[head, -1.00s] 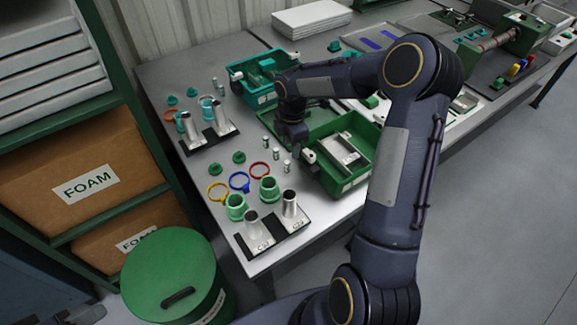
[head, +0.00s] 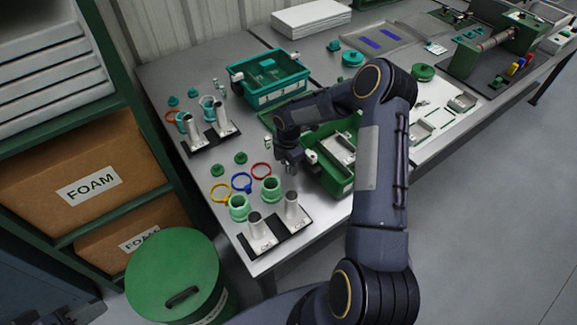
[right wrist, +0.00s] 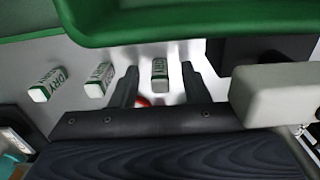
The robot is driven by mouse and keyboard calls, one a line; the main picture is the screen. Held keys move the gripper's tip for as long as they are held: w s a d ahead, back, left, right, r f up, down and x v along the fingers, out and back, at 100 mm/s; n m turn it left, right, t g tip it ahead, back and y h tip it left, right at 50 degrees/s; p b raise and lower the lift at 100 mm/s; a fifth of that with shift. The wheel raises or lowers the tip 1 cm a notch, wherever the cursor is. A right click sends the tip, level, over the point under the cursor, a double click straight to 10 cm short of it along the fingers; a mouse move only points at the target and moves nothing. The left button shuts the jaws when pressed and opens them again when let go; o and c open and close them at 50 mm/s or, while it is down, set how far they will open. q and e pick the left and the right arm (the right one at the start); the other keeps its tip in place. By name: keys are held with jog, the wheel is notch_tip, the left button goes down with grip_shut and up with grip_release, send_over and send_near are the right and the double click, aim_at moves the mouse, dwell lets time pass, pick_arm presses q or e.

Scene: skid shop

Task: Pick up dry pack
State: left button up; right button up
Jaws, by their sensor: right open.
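Three small white dry packs with green lettering show in the right wrist view: one at the left (right wrist: 48,85), one beside it (right wrist: 100,80), and one (right wrist: 160,72) seen between my fingers. My right gripper (right wrist: 160,88) is open, with a finger on each side of that last pack and a gap to both. I cannot tell how far down the fingers reach along it. In the head view my right gripper (head: 289,168) is over the table beside the green bin and hides most of the packs. A dark part at the lower left edge may be my left gripper (head: 78,310); its jaws are unclear.
The green bin (head: 335,182) stands close to my right gripper. A teal bin (head: 275,92) is behind it. Coloured rings (head: 241,182), green fittings (head: 239,208) and metal cylinders (head: 262,232) stand in front and left. A green drum (head: 172,272) is below the table edge.

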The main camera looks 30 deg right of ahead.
grip_shut()
